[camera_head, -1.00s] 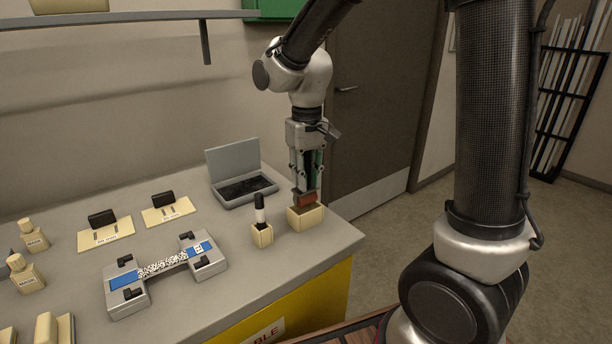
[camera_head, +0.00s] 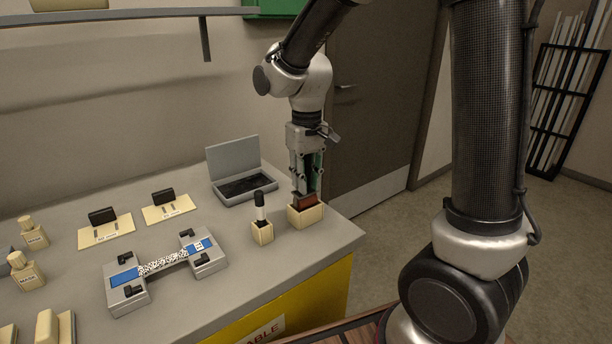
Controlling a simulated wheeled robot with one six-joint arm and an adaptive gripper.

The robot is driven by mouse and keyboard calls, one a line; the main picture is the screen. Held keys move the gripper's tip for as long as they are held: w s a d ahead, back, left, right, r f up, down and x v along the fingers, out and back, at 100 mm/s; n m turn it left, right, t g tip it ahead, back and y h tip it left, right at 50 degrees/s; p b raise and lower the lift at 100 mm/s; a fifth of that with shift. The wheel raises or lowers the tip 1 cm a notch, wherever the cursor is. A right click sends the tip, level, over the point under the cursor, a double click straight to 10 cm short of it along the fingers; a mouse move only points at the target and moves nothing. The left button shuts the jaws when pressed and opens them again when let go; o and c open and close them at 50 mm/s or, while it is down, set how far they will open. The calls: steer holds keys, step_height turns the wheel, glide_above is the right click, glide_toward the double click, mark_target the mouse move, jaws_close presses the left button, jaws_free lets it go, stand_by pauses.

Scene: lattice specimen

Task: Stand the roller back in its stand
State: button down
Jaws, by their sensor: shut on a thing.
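My gripper (camera_head: 306,184) points down at the right end of the bench, shut on the roller (camera_head: 308,202). The roller's reddish-brown lower part shows below the fingers, with a dark part above it between them. The cream box-shaped stand (camera_head: 306,219) is directly below. The roller's lower end is at the stand's open top and appears partly inside it. Its bottom is hidden by the stand's front wall, so I cannot tell whether it touches the floor of the stand.
A black-capped bottle in a small cream holder (camera_head: 262,234) stands close left of the stand. A grey open case (camera_head: 240,172) lies behind. A grey fixture with a speckled strip (camera_head: 166,266) is at left front. The bench's right edge is close by.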

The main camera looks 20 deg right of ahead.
steer(key=shift+f, duration=0.65)
steer(key=shift+f, duration=0.5)
steer(key=shift+f, duration=0.75)
steer(key=c, duration=1.2)
jaws_free()
steer(key=o, duration=0.5)
